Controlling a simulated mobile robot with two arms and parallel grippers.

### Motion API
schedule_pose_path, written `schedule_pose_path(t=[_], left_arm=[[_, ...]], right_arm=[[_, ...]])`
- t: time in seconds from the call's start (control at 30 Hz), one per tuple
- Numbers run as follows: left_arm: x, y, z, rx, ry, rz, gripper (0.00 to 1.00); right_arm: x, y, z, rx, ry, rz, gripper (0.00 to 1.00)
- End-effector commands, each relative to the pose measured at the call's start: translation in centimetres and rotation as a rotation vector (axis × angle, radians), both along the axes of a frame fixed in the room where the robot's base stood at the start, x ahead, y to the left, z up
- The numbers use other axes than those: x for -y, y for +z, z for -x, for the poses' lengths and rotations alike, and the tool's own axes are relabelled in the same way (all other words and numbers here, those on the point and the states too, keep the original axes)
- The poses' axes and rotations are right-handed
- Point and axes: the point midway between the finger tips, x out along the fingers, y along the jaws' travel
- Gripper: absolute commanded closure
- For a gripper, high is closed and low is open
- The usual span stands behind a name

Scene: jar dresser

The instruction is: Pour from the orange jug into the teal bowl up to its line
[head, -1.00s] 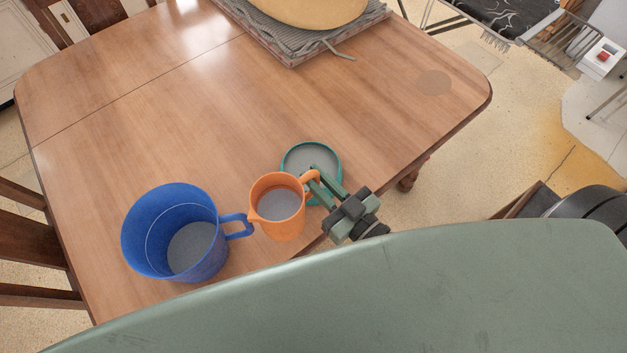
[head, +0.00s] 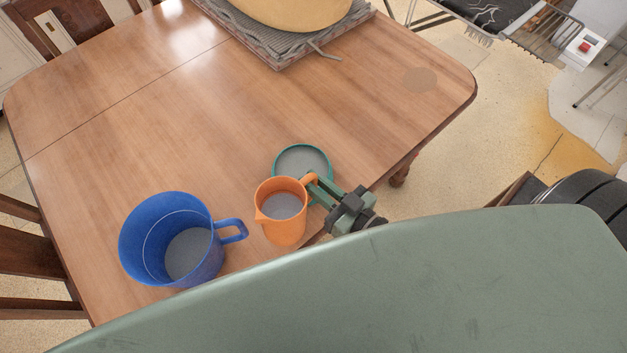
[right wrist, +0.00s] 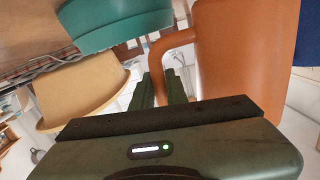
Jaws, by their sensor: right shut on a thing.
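The orange jug (head: 283,222) holds grey contents and looks upright in the head view. My right gripper (head: 314,184) is shut on its handle at the jug's right side. The jug and the gripper fingers (right wrist: 168,92) also show in the right wrist view. The teal bowl (head: 329,163) is just behind the jug, partly hidden by the jug and my gripper, with a grey surface inside. Its side shows in the right wrist view (right wrist: 115,22). I cannot make out its line. My left gripper is not in view.
A large blue jug (head: 140,248) with grey contents and an inner line stands left of the orange jug. A grey tray (head: 292,54) with a large tan round thing (head: 290,10) lies at the back. The table's middle (head: 190,130) is clear.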

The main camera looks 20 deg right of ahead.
Motion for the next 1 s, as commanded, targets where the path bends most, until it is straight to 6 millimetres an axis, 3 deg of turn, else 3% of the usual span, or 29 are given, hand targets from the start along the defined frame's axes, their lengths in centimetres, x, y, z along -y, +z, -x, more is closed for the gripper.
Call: schedule_pose_path(t=[0.1,0.37,0.6,0.87,1.0], left_arm=[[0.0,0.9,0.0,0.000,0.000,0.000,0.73],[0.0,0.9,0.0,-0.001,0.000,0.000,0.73],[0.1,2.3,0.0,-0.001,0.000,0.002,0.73],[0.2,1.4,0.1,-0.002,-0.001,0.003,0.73],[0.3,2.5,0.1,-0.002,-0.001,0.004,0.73]], right_arm=[[0.1,0.8,-0.3,-0.036,0.000,-0.033,1.00],[0.6,-0.4,-0.9,-0.181,0.001,-0.134,1.00],[1.0,0.5,-1.5,-0.302,0.000,-0.220,1.00],[1.3,-1.0,-2.0,-0.422,0.001,-0.306,1.00],[1.2,-0.4,-1.8,-0.492,0.000,-0.354,1.00]])
